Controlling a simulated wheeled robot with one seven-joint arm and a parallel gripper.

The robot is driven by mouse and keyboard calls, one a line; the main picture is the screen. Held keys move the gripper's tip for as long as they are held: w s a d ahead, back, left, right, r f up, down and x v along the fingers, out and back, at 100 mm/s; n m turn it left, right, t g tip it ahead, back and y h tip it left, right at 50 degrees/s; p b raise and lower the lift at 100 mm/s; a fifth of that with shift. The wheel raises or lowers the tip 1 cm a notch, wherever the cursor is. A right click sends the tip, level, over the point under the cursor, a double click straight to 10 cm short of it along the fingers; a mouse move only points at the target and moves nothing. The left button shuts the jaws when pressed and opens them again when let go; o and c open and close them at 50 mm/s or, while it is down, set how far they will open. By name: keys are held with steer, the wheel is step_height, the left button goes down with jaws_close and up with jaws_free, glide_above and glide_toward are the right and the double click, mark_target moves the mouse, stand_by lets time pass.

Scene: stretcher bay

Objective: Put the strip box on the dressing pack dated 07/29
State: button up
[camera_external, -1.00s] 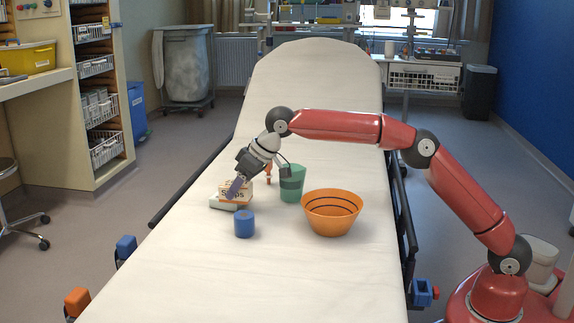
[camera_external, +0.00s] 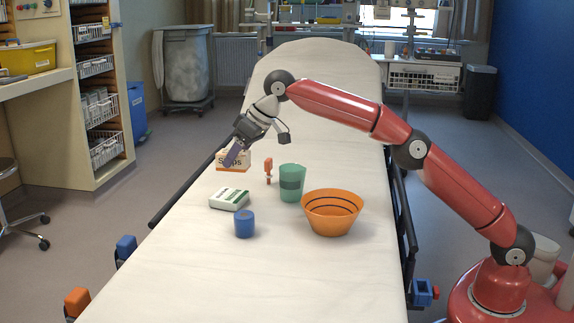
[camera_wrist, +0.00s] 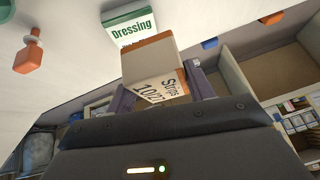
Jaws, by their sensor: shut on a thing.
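The strip box (camera_external: 233,167), white with orange, is held in my gripper (camera_external: 235,155), whose purple fingers are shut on it. In the wrist view the strip box (camera_wrist: 150,62) sits between the fingers, with "Strips" and what looks like "10/27" on one face. One dressing pack (camera_external: 229,199), white with green, lies on the stretcher at left; the wrist view shows its "Dressing" label (camera_wrist: 131,30), partly covered by the box. Its date cannot be read. In the external view the box appears above and behind the pack, apart from it.
A red-orange peg-like thing (camera_external: 268,171) stands right of the box. A green cup (camera_external: 292,183), an orange bowl (camera_external: 332,213) and a blue cylinder (camera_external: 244,224) stand on the stretcher (camera_external: 200,275). The near stretcher surface is clear.

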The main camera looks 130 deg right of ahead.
steer(key=shift+r, duration=0.45)
steer(key=shift+s+d, duration=0.1)
steer(key=shift+s, duration=0.05)
steer(key=shift+s+d+f+b, duration=0.4)
steer(key=shift+s+d+f, duration=0.35)
steer(key=shift+s+f, duration=0.2)
step_height(320, 180, down, 3)
steer(key=shift+f+h+b, duration=0.1)
steer(key=shift+h+b, duration=0.2)
steer(key=shift+b, duration=0.6)
steer(key=shift+f+b, duration=0.8)
steer(key=shift+f, duration=1.35)
steer(key=shift+f, duration=0.1)
steer(key=o, duration=1)
